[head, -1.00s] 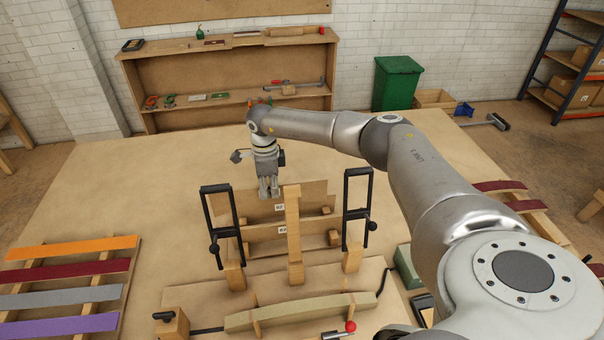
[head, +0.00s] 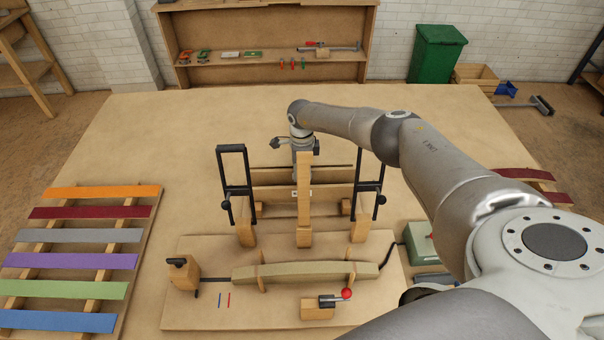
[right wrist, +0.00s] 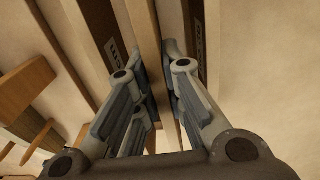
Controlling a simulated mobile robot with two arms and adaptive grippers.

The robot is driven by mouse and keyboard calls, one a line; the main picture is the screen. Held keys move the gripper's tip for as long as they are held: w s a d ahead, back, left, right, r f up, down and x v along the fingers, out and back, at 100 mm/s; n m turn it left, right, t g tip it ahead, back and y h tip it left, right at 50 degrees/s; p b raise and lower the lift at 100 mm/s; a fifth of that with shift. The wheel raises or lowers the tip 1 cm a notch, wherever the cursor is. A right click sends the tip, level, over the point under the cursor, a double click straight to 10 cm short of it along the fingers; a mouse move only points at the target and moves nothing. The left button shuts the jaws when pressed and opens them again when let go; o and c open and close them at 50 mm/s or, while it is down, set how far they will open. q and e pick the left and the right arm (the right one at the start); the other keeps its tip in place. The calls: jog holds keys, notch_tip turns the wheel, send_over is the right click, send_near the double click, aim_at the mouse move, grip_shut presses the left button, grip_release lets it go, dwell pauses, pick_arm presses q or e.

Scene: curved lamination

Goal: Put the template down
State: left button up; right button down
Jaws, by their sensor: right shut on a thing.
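My right arm reaches from the right to a wooden rack in mid-table. In the right wrist view my right gripper (right wrist: 160,95) is shut on a thin, light wooden strip (right wrist: 146,35), seen edge-on, which I take for the template. Labelled boards stand close on both sides of it. In the head view my right gripper (head: 303,160) is above the rack, mostly hidden behind the upright wooden post (head: 304,210). A board with a white label (head: 275,194) stands in the rack. Whether the template touches the rack's base is hidden. My left gripper is not in view.
Black-handled clamps (head: 234,185) stand either side of the rack. Coloured strips (head: 80,236) lie at left, a green box (head: 421,241) at right. The table behind the rack is clear.

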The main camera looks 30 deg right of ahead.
jog(key=shift+w+a+f, duration=0.1)
jog(key=shift+w+f, duration=0.05)
jog(key=shift+f, duration=0.5)
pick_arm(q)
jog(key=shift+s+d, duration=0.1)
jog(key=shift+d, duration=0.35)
pick_arm(e)
jog(key=shift+f, duration=0.1)
jog(key=c, duration=1.5)
grip_release()
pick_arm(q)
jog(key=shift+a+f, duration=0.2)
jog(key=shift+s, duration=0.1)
